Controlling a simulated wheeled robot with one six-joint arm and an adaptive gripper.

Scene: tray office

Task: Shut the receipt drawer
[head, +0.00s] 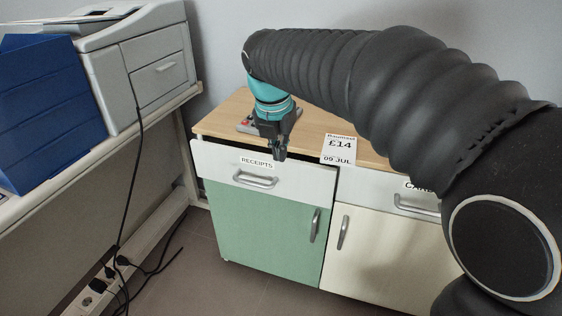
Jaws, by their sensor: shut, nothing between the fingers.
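The receipt drawer (225,172) has a white front with a "RECEIPTS" label and a grey bar handle (255,180). It sits at the top left of the cabinet, above a green door. It stands slightly out, with a dark gap along its top and left edge. My gripper (280,156) is shut and empty, pointing down at the top edge of the drawer front, just right of the label. I cannot tell whether the fingertips touch the drawer. My arm covers much of the cabinet's right side.
A receipt slip (339,149) reading "£14" hangs at the wooden top's (225,116) front edge. A second drawer (370,190) is right, partly behind my arm. A desk with a printer (150,65) and blue trays (50,110) stands left.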

